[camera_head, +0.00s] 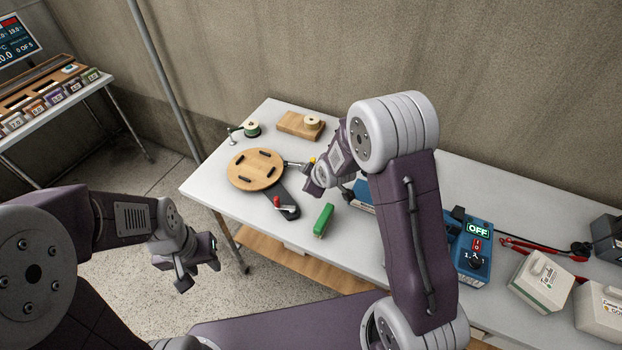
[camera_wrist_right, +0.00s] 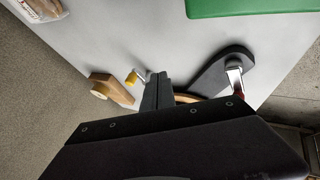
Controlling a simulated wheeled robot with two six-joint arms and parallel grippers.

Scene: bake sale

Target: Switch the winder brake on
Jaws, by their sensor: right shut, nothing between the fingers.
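The winder has a round wooden disc (camera_head: 256,169) with several dark pegs and a dark base arm (camera_head: 272,199). In the right wrist view the dark arm (camera_wrist_right: 218,72) carries a metal crank with a red knob (camera_wrist_right: 238,92). A small metal lever with a yellow tip (camera_wrist_right: 131,78) stands just beside my right fingertips; its yellow tip (camera_head: 312,160) also shows in the head view. My right gripper (camera_wrist_right: 158,88) is shut and empty, close to the disc's edge; any contact with the lever is unclear. My left gripper (camera_head: 198,275) is open and empty, off the table's left front side.
A green stapler-like thing (camera_head: 324,220) lies in front of the winder. A wooden block (camera_head: 291,124) with a spool and a green spool (camera_head: 252,129) stand behind. A blue unit (camera_head: 470,262) reading OFF and white boxes (camera_head: 541,282) occupy the right. My right arm hides the table's middle.

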